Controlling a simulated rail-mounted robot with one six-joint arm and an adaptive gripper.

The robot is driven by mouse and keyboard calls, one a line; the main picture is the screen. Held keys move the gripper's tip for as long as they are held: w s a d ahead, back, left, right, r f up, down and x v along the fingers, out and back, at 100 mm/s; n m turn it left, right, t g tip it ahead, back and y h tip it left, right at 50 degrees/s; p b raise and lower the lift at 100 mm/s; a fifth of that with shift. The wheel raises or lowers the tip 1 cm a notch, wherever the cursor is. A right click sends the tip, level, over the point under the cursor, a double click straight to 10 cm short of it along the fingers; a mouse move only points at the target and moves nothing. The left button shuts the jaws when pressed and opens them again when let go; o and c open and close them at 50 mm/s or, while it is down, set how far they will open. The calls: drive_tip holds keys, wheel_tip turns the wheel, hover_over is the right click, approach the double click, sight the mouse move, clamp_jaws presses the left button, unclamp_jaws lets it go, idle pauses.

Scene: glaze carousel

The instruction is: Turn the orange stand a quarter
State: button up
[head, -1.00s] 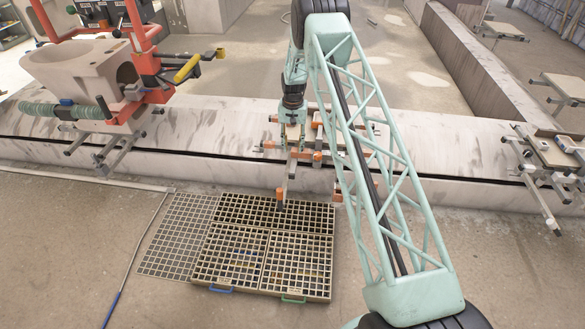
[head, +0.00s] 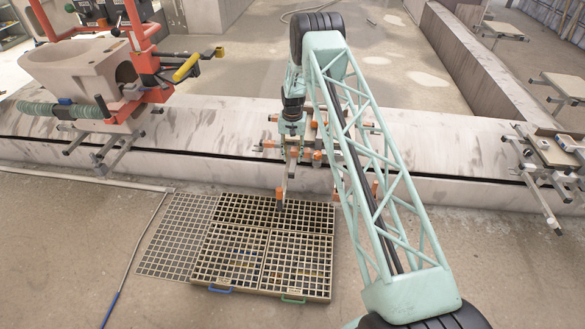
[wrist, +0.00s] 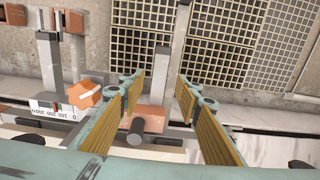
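The orange stand (head: 318,157) is a grey-armed frame with orange end blocks on the pale ledge, partly hidden behind my arm in the head view. My gripper (head: 291,130) is low over its left part. In the wrist view my gripper (wrist: 162,78) has its two yellow-padded fingers wide apart, with nothing clamped between them. An orange block (wrist: 150,118) of the stand, with a dark round post end, shows between the fingers lower down. A grey stand arm with an orange piece (wrist: 84,91) lies left of the left finger. Contact cannot be told.
A floor grating (head: 262,260) lies in front of the ledge. At the left, a red-orange frame (head: 140,50) stands by a beige basin (head: 80,65) on another stand. A grey stand (head: 545,165) is on the ledge at the right.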

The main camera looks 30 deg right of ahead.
sight(292, 167)
drive_tip(key=shift+f+b, duration=0.5)
drive_tip(key=shift+f, duration=3.05)
drive_tip(key=shift+c, duration=0.6)
clamp_jaws()
